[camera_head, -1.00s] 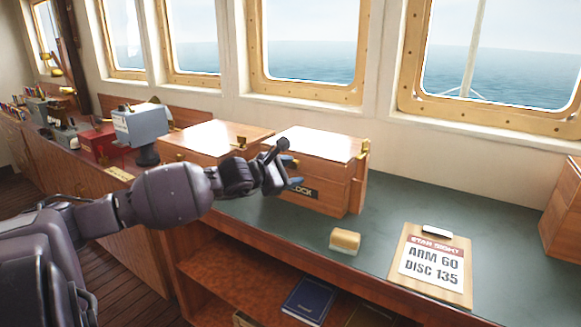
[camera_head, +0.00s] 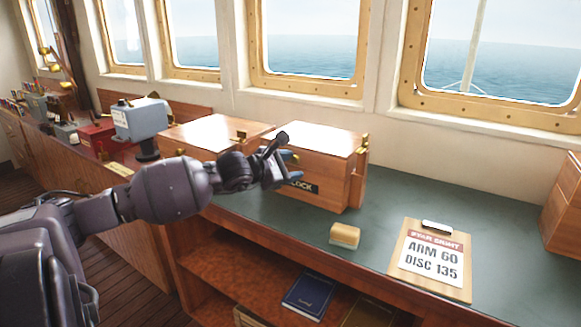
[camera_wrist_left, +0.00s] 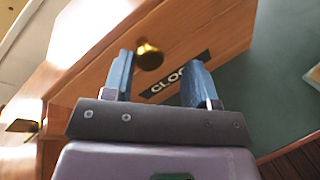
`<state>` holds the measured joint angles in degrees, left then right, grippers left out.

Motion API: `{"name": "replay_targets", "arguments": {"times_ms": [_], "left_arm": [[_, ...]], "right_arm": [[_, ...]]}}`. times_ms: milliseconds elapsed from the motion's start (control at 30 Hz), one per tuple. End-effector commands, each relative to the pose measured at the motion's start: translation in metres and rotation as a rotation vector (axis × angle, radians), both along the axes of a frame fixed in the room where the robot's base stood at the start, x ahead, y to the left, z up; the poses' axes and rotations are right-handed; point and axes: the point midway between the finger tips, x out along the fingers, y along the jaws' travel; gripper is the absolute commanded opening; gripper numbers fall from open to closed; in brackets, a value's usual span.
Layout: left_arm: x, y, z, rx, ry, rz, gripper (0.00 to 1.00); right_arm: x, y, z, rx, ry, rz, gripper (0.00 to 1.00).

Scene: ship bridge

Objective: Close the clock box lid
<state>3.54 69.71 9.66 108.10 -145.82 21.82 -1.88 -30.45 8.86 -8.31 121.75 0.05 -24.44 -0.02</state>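The clock box (camera_head: 325,178) is a wooden box with a CLOCK label on its front, standing on the green desk top. Its lid (camera_head: 318,140) lies flat across the top and looks down; whether it is fully shut I cannot tell. My left gripper (camera_head: 287,160) is at the box's front left. In the left wrist view, its two blue fingers (camera_wrist_left: 158,62) are spread apart before the box front (camera_wrist_left: 185,35). A brass knob (camera_wrist_left: 149,55) shows between them, with no visible grip on it. My right gripper is out of view.
A second wooden box (camera_head: 212,136) stands close to the left. A tan block (camera_head: 345,235) and a clipboard (camera_head: 432,262) lie on the desk (camera_head: 385,212) to the right. Another wooden box (camera_head: 565,210) is at the right edge. Windows are behind.

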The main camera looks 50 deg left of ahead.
Motion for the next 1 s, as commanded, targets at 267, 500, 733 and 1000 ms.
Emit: {"name": "replay_targets", "arguments": {"times_ms": [267,500,733,1000], "left_arm": [[-0.034,0.001,0.011,-0.004,-0.003,0.001,0.52],[-0.068,0.002,0.018,-0.003,-0.001,0.001,0.52],[-0.092,0.002,0.023,-0.002,0.0,0.0,0.52],[-0.101,0.003,0.024,-0.002,0.001,0.0,0.52]], "right_arm": [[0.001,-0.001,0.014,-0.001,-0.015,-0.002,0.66],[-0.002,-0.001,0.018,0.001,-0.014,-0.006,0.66],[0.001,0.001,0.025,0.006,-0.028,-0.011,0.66],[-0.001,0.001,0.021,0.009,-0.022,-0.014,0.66]]}}
